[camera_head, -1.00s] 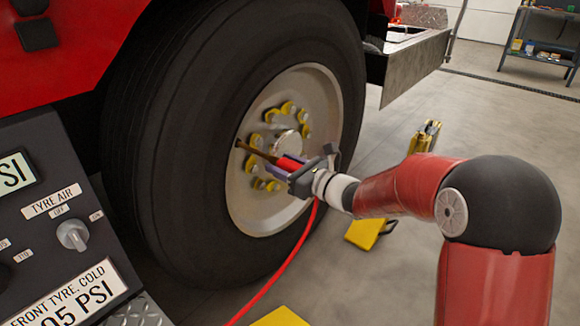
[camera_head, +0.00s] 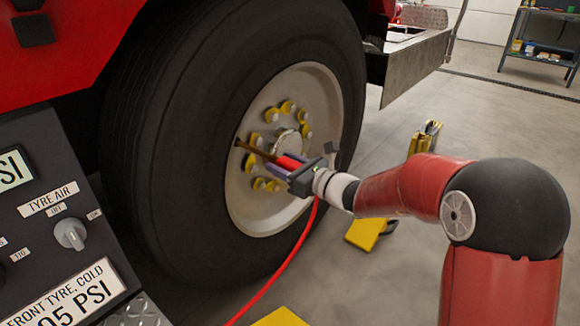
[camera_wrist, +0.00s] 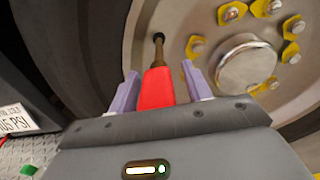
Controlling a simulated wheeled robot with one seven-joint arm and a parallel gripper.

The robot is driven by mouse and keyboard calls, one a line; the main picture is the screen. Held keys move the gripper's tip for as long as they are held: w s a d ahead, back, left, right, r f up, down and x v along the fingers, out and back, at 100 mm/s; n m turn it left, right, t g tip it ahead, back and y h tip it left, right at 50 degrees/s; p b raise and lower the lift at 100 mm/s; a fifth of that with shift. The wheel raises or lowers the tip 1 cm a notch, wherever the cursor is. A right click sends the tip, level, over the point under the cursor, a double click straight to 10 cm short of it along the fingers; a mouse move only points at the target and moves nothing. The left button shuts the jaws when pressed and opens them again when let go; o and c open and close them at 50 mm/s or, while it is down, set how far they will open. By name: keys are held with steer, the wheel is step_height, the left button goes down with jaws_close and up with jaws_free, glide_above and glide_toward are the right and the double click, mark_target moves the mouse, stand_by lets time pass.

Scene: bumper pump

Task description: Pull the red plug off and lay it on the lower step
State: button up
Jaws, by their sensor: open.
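The red plug (camera_wrist: 157,88) sits on the end of the brass-coloured valve stem (camera_wrist: 158,50) that sticks out of the wheel. In the head view the plug (camera_head: 289,162) shows at my gripper, with the stem (camera_head: 254,150) pointing left of it and a red hose (camera_head: 290,258) hanging below. My gripper (camera_wrist: 165,84) is open, with one purple finger on each side of the plug. A narrow gap shows between each finger and the plug. The lower step is not clearly identifiable; a tread-plate surface (camera_head: 138,312) shows at the bottom left.
The big tyre (camera_head: 180,150) and its rim with yellow nut markers (camera_head: 257,140) stand close to my gripper. A control panel (camera_head: 60,220) with a TYRE AIR knob is at the left. Yellow blocks (camera_head: 366,232) lie on the floor. Open floor is at the right.

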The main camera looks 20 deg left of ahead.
steer(key=shift+s+a+r, duration=0.2)
steer(key=shift+a+r, duration=0.05)
steer(key=shift+a, duration=0.1)
steer(key=shift+c, duration=0.4)
jaws_close()
steer(key=shift+d, duration=0.1)
steer(key=shift+s+d+f, duration=0.1)
steer(key=shift+s+d, duration=0.15)
steer(key=shift+s+d+f, duration=0.15)
steer(key=shift+s+d, duration=0.05)
steer(key=shift+d, duration=0.85)
steer(key=shift+b+v, duration=0.3)
steer(key=shift+v, duration=1.35)
steer(key=shift+w, duration=0.1)
